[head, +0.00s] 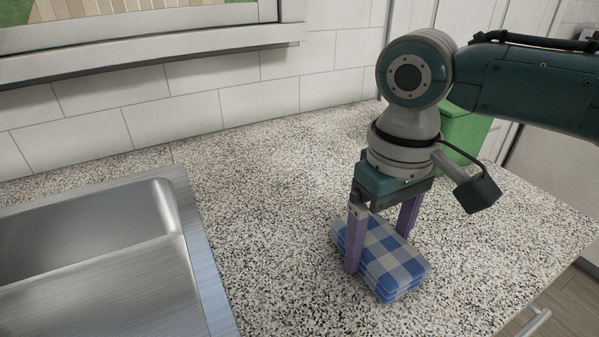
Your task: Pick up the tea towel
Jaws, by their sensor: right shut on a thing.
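A folded blue and white checked tea towel (392,264) lies on the speckled countertop (290,250), right of the sink. My right gripper (379,250) points down over it, with one purple finger at the towel's left side and the other at its far right side. It is shut on the towel, which looks to be at counter level; whether there is a gap beneath it I cannot tell. The far finger's tip is hidden behind the towel. My left gripper is not in view.
A steel sink (185,235) is set into the counter at the left. A green container (463,132) stands behind my right arm. The tiled wall (220,100) runs along the back. The counter's edge is at the right, and its middle is clear.

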